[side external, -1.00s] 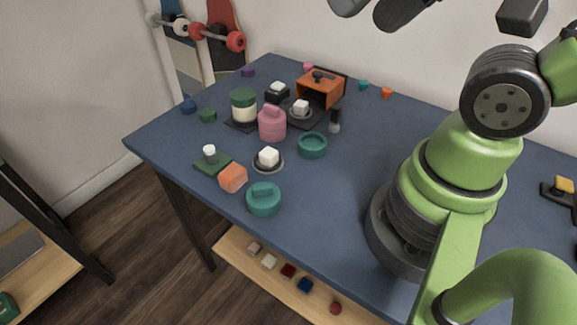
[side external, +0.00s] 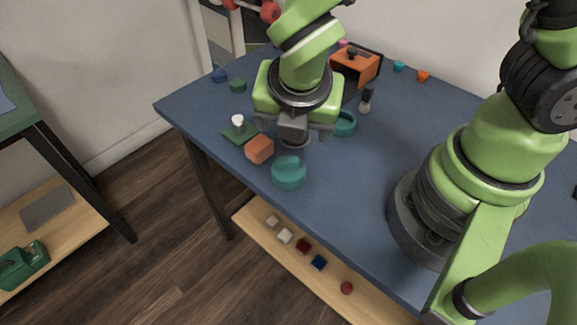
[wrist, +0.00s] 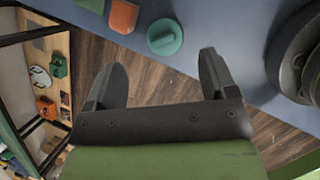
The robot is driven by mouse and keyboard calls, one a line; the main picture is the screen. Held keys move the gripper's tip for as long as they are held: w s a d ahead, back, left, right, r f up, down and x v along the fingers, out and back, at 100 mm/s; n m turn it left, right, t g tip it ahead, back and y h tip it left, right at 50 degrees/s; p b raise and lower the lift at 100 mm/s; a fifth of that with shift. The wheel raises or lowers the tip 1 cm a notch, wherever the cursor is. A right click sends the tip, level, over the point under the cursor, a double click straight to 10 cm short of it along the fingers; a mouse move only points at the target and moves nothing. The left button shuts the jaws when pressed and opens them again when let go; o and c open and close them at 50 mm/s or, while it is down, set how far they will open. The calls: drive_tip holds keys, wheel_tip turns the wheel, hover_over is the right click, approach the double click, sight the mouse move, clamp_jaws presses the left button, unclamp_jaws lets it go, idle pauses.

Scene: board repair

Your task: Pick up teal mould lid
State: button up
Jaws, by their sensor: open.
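The teal mould lid (side external: 289,172) is a round disc with a raised grip on top. It lies on the blue table near its front edge. In the wrist view the lid (wrist: 165,37) lies beyond my fingertips, a little above the gap between them. My gripper (side external: 292,134) hangs over the table just behind the lid in the side view. In the wrist view my gripper (wrist: 162,70) has its two fingers spread wide with nothing between them.
An orange block (side external: 259,149) and a green board with a white-topped piece (side external: 238,122) sit left of the lid. A teal ring-shaped mould (side external: 345,124) stands behind it. The table edge is close by, with a wooden shelf (side external: 262,232) below. Table right of the lid is clear.

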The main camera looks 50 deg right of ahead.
sight(289, 159)
drive_tip(key=n, duration=0.1)
drive_tip(key=f, duration=0.1)
drive_tip(key=a+f+n, duration=0.1)
drive_tip(key=shift+s+a+f+n, duration=0.1)
drive_tip(key=shift+s+f+n, duration=0.15)
drive_tip(key=shift+n, duration=0.05)
drive_tip(key=shift+f, duration=0.35)
drive_tip(key=shift+x, duration=4.65)
drive_tip(key=shift+a, duration=0.1)
drive_tip(key=c, duration=0.7)
